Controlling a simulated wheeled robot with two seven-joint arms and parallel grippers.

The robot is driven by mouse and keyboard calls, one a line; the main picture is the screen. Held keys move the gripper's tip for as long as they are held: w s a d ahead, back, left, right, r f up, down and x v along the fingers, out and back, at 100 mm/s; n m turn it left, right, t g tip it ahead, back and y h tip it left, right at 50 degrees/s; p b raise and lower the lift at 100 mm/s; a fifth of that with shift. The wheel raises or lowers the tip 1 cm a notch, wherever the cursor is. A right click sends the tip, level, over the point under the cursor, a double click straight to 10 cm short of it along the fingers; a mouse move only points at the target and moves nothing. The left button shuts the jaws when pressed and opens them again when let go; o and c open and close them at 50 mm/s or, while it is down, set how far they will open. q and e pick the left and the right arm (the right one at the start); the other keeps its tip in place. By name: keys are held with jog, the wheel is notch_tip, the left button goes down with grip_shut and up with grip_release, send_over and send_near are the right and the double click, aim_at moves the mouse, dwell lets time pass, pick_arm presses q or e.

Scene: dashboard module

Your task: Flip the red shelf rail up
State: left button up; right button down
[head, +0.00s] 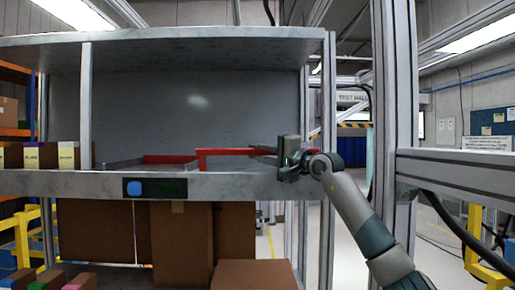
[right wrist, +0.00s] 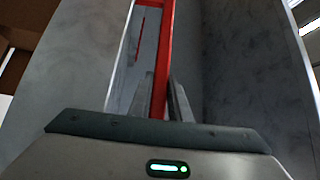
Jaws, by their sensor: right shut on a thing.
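The red shelf rail (head: 228,151) stands above the surface of the grey shelf (head: 230,185) in the head view, near its right part. My right gripper (head: 264,154) reaches in from the right and is at the right end of the rail. In the right wrist view the red rail (right wrist: 166,50) runs down between the two fingers of my right gripper (right wrist: 161,95), which is shut on it. My left gripper is not in view.
A blue button (head: 134,188) on a black panel sits on the shelf's front edge. Labelled boxes (head: 40,156) stand at the shelf's left, beside an upright divider (head: 86,105). Cardboard boxes (head: 180,240) stand below. A metal post (head: 384,120) rises right of the shelf, near my right arm.

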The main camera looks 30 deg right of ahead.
jog(key=shift+w+d+r+p, duration=0.15)
jog(key=shift+r+p, duration=0.1)
jog(key=shift+p, duration=0.1)
jog(key=shift+w+d+f+m+g, duration=0.2)
jog(key=shift+m+g, duration=0.1)
jog(key=shift+m, duration=0.1)
jog(key=shift+a, duration=0.1)
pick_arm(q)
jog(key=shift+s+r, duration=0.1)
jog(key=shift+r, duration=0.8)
pick_arm(e)
jog(key=c, duration=1.9)
grip_release()
jog(key=shift+o, duration=1.3)
jog(key=shift+w, duration=0.1)
jog(key=shift+w+f, duration=0.1)
jog(key=shift+f, duration=0.05)
